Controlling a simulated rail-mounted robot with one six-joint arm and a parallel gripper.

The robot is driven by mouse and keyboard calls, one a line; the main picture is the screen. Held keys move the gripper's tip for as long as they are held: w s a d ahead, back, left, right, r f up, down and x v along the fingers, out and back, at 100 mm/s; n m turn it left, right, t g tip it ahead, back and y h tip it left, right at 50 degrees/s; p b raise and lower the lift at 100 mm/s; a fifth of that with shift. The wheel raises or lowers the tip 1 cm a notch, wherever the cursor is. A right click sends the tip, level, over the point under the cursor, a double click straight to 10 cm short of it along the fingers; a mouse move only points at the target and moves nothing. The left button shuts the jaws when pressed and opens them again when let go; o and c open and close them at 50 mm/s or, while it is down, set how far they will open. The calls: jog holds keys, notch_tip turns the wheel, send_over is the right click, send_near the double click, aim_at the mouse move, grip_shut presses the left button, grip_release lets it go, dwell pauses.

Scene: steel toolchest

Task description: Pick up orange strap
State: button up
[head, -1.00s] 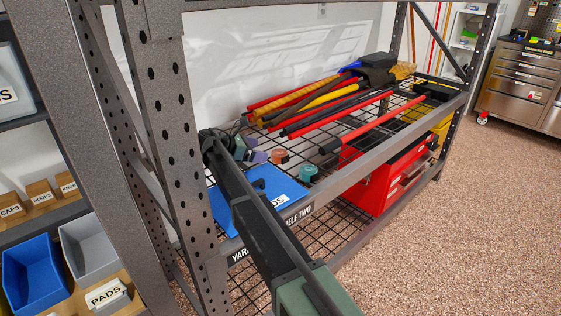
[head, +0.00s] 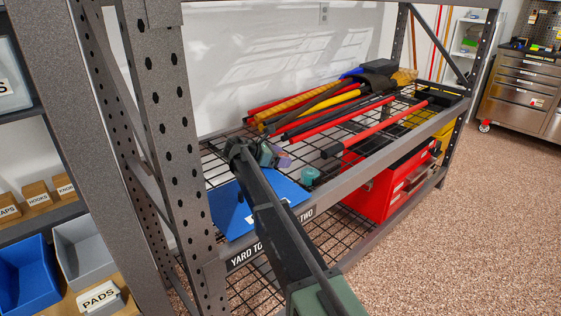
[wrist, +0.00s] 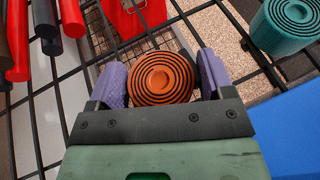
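The orange strap (wrist: 160,77) is a coiled roll with dark bands, seen in the wrist view lying on the wire shelf. My gripper (wrist: 163,78) has its two purple pads on either side of the roll, the left pad very near or touching its edge and a thin gap showing at the right pad. I see no clear squeeze on it. In the head view my gripper (head: 274,157) is low over the shelf and hides the orange strap.
A teal strap roll (wrist: 284,26) lies to the right, also seen in the head view (head: 309,174). A blue bin or panel (head: 234,207) is beside my arm. Long red and black-handled tools (head: 345,128) lie behind. The shelf's front beam (head: 350,182) runs below my arm.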

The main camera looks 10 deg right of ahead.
jog(key=c, duration=0.6)
jog(key=shift+o, duration=0.2)
notch_tip(320, 180, up, 20)
jog(key=p, duration=2)
